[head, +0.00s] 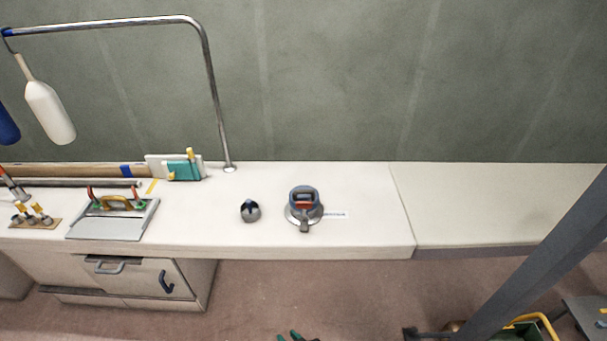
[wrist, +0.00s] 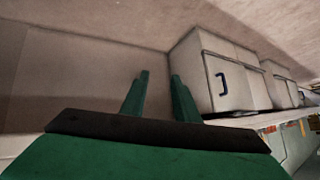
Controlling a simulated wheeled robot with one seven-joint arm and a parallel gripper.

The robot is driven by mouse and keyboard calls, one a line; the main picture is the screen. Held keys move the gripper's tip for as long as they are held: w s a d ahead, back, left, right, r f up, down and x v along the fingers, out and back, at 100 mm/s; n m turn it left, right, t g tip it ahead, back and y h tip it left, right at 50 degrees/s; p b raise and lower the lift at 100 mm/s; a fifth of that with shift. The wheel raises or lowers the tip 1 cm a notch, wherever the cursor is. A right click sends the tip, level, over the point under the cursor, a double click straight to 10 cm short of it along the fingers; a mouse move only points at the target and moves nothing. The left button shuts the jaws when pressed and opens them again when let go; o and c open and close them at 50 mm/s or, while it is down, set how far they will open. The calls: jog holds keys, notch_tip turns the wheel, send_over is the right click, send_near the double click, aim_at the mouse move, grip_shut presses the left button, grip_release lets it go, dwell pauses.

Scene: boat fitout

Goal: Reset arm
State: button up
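My gripper (head: 297,337) shows only as green fingertips at the bottom edge of the head view, low in front of the counter (head: 360,215). In the wrist view my gripper (wrist: 159,76) has two green fingers standing apart with nothing between them. It is open and empty. The fingers point toward a pale wall or panel, left of white cabinets (wrist: 230,83) with a dark blue handle. The rest of my arm is out of view in the head view.
On the counter stand a round device (head: 304,209) with a red and blue top, a small dark knob-like part (head: 250,211) and a grey plate (head: 112,219). A metal rail (head: 212,90) carries a white fender (head: 50,113). The counter's right part is bare; a dark post (head: 545,255) crosses at right.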

jog(key=s+d+r+m+t+h, duration=0.2)
jog(key=s+r, duration=0.2)
jog(key=s, duration=0.5)
jog(key=s+d+r+m+t+h, duration=0.1)
jog(key=s+r+h, duration=0.25)
jog(key=s, duration=0.55)
jog(key=s+d+r+t, duration=0.1)
jog(key=s+r, duration=0.4)
jog(key=r, duration=0.6)
jog(key=s+d+r+t, duration=0.1)
jog(key=s+r+t, duration=0.2)
jog(key=r, duration=0.8)
jog(key=s, duration=0.2)
jog(key=shift+s+r+m, duration=0.3)
jog(key=shift+s+r, duration=0.05)
jog(key=shift+s, duration=0.05)
jog(key=shift+o, duration=0.5)
